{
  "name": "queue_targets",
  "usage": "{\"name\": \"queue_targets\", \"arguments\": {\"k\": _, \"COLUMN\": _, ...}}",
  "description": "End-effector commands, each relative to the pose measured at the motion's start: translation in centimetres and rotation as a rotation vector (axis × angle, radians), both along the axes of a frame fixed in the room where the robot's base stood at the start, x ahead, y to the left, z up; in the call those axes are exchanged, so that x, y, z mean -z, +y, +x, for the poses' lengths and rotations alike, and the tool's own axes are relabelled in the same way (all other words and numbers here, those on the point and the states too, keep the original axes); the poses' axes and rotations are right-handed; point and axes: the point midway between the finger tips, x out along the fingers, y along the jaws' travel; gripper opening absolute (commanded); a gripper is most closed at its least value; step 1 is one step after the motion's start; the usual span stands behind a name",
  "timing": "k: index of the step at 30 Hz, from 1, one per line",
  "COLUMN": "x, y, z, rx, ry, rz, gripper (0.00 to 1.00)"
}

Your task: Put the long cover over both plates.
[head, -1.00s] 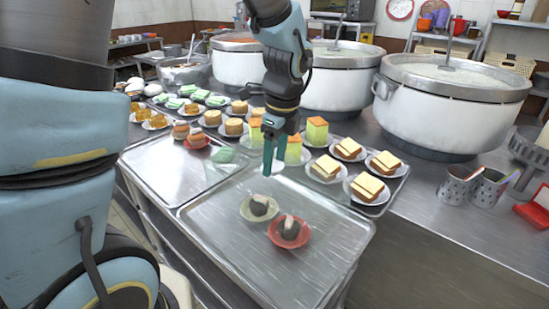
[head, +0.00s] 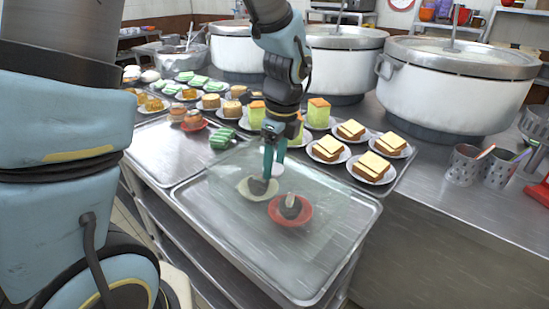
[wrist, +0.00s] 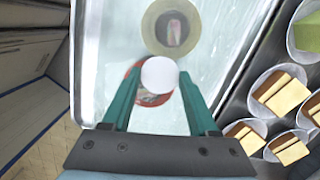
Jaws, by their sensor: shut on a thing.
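The long cover (head: 335,193) is a clear, see-through box with a pale round knob (wrist: 160,74) on top. My gripper (head: 273,172) is shut on this knob; its two teal fingers stand on either side of it in the wrist view. A cream plate (head: 243,186) and a red plate (head: 276,213), each with a dark and pale food piece, are on the front metal tray (head: 300,275). Both plates show through the cover, which appears around and above them. I cannot tell whether its lower edge touches the tray. In the wrist view the knob partly hides the red plate (wrist: 133,77).
A second tray (head: 150,165) adjoins on the left, with a green cake (head: 222,138) near its right edge. Plates of sliced cake (head: 371,168) line the counter behind. Large stockpots (head: 455,90) and metal cups (head: 465,163) stand farther back and right.

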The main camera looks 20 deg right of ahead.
Motion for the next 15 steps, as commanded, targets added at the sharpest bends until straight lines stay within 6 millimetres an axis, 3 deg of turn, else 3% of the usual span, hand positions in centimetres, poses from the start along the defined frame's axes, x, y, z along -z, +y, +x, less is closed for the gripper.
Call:
{"name": "queue_targets", "arguments": {"k": 9, "x": 0.23, "y": -0.01, "z": 0.00, "rx": 0.000, "ry": 0.000, "rz": 0.000, "gripper": 0.00}}
{"name": "queue_targets", "arguments": {"k": 10, "x": 0.23, "y": -0.01, "z": 0.00, "rx": 0.000, "ry": 0.000, "rz": 0.000, "gripper": 0.61}}
{"name": "queue_targets", "arguments": {"k": 15, "x": 0.24, "y": 0.00, "z": 0.00, "rx": 0.000, "ry": 0.000, "rz": 0.000, "gripper": 0.80}}
